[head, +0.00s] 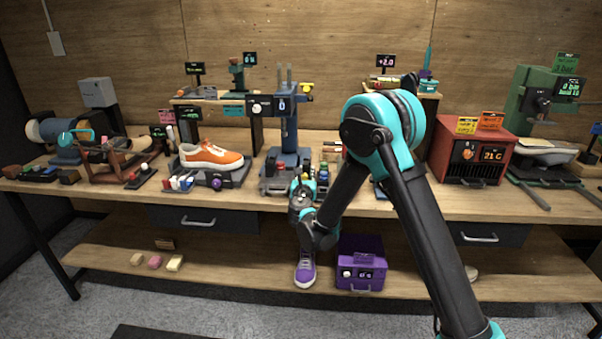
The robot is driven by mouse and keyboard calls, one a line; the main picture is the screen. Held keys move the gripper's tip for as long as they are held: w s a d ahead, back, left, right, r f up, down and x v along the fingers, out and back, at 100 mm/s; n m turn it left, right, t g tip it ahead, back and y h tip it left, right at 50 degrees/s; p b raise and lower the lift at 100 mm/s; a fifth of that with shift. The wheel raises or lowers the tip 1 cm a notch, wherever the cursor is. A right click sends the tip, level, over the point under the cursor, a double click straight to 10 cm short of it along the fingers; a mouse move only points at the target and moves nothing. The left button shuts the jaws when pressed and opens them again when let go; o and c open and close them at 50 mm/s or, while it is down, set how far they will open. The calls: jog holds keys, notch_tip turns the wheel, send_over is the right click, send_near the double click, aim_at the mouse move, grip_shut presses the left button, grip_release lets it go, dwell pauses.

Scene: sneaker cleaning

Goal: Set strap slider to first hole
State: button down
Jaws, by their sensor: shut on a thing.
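My gripper (303,184) is at the front edge of the bench, at the foot of the blue upright machine (289,132). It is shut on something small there. The gripper and wrist hide the held thing, so I cannot tell whether it is the strap slider. I cannot make out a strap or its holes. The blue machine has a small display on its head and a low base (275,184) beside my gripper.
An orange sneaker (212,156) sits on a dark stand to the left. A red box unit (471,151) and a green machine (538,101) stand at right. Below, a purple sneaker (305,271) and purple box (361,263) sit on the lower shelf.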

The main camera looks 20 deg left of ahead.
jog(key=c, duration=1.4)
grip_release()
jog(key=shift+o, duration=0.2)
jog(key=v, duration=1.2)
jog(key=shift+f, duration=0.1)
